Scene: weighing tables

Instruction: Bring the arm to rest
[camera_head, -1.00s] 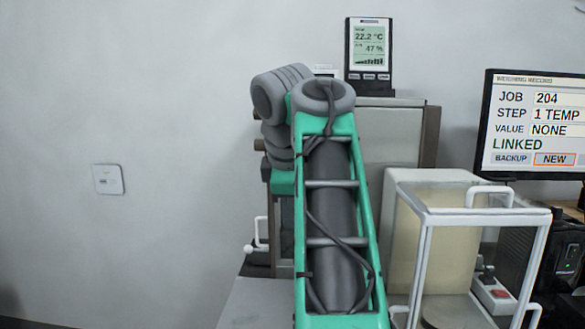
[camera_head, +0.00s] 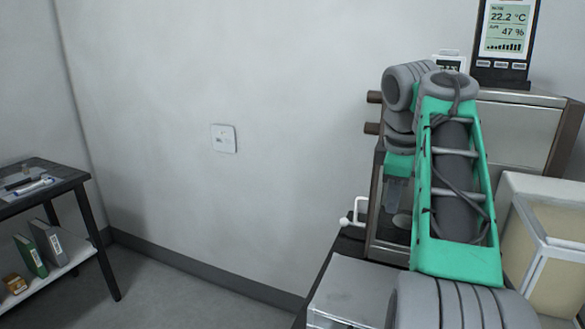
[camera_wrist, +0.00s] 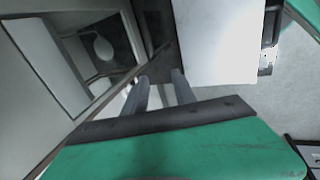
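My arm shows at the right of the head view as a green frame link (camera_head: 490,262) with grey ribbed joints, reaching toward a grey cabinet (camera_head: 525,132). A pale flat surface (camera_wrist: 215,40) lies just beyond the fingers to the right. A brown-edged opening with a pale rounded thing (camera_wrist: 104,48) inside lies to the left.
A temperature display (camera_head: 505,42) stands on the cabinet. A clear-sided case with a white frame (camera_head: 530,265) is at right. A metal box top (camera_head: 352,285) lies below the arm. A dark table (camera_head: 70,178) with binders (camera_head: 40,248) on its shelf is at left. Open floor lies between.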

